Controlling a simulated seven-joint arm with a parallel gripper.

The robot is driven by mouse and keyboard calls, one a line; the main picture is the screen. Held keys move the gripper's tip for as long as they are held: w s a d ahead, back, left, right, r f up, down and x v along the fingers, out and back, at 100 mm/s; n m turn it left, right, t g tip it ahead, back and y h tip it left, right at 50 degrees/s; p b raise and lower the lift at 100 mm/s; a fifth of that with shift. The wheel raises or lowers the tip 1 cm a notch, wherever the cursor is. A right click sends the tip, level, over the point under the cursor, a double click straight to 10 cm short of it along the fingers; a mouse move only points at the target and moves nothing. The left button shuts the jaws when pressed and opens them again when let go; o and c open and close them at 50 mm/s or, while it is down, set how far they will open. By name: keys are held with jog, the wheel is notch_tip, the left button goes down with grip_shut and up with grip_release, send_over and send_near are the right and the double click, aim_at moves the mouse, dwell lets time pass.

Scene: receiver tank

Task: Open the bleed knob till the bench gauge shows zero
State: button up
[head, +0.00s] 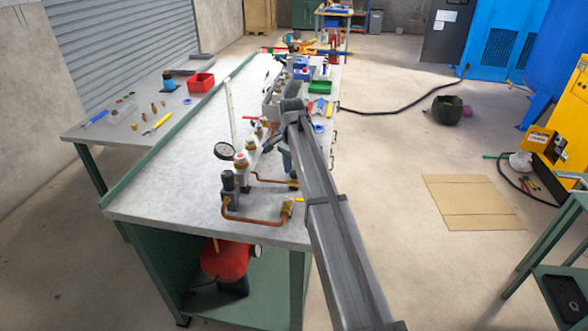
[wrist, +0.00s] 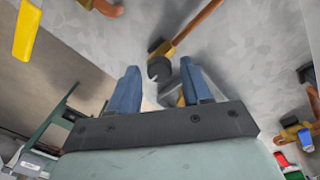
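The bench gauge (head: 224,151) has a round white dial with a dark rim, left of the pipework in the head view. Its needle is too small to read. My gripper (wrist: 159,72) is open, with two blue fingers apart. A dark round knob (wrist: 158,68) on a brass and copper line shows between the fingertips in the wrist view. It looks like the bleed knob, but I cannot be sure. I cannot tell whether the fingers touch it. In the head view my arm hides most of the gripper (head: 285,158) and this knob.
The pipework on the grey bench (head: 160,190) includes a black-topped fitting (head: 229,183) and a bent copper pipe (head: 250,219) close to my gripper. A yellow handle (wrist: 27,30) shows at the wrist view's upper left.

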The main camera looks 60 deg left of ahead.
aim_at(293, 172)
jog(key=shift+o, duration=0.6)
notch_tip(293, 172, up, 14)
jog(key=shift+a, duration=0.25)
jog(key=shift+f, duration=0.2)
dwell(0.3)
